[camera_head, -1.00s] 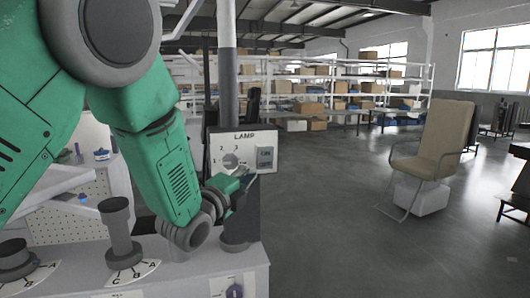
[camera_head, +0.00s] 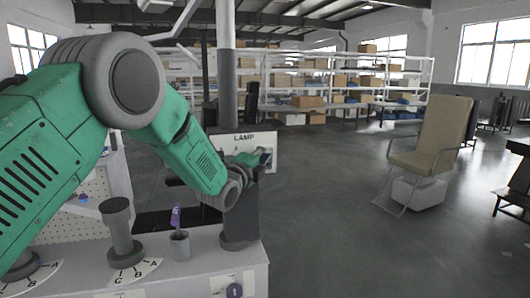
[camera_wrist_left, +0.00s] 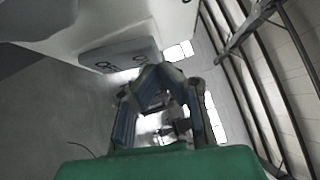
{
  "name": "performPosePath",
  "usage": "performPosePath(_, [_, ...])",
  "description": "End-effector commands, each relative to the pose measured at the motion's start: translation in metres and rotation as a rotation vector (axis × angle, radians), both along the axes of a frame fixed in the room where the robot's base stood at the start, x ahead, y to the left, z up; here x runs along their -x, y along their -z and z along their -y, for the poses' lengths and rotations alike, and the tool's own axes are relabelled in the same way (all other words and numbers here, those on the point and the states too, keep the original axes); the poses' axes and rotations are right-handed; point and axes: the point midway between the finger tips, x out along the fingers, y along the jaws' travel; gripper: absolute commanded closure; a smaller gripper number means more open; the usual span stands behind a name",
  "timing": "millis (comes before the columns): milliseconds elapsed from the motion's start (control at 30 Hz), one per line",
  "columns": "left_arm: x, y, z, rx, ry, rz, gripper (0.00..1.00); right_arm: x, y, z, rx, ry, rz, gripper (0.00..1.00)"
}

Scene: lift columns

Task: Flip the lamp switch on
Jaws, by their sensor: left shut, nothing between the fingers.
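The white lamp panel (camera_head: 243,138), marked LAMP, stands behind my left arm. Its dial and most of its face are hidden by the arm. The lamp switch (camera_head: 268,152) is at the panel's right side, partly covered by my left gripper (camera_head: 254,160). In the left wrist view the grey switch block (camera_wrist_left: 122,52) shows OFF and ON lettering at the upper left. My left gripper (camera_wrist_left: 158,75) has its fingertips together, empty, just to the right of and below the block. I cannot tell whether they touch it. My right gripper is not in view.
A bench (camera_head: 200,268) in front carries a dark knob post (camera_head: 119,232) with an A-B-C scale and a grey cup (camera_head: 180,246) with a purple lever. A grey column (camera_head: 226,90) rises behind. A beige chair (camera_head: 433,140) stands right on open floor.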

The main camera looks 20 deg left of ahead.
Motion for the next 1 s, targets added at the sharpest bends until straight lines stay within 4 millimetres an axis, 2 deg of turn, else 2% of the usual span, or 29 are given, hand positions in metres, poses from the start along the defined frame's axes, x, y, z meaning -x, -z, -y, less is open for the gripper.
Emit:
performPosePath(467, [-0.005,-0.002,-0.003,0.006,0.0,-0.009,1.0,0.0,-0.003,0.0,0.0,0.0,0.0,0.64])
performPosePath(700, [-0.01,-0.015,-0.007,0.12,0.001,-0.178,1.0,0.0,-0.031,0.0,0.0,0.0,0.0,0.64])
performPosePath(1000, [-0.011,-0.008,-0.007,0.125,0.002,-0.184,1.0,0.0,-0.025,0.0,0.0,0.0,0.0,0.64])
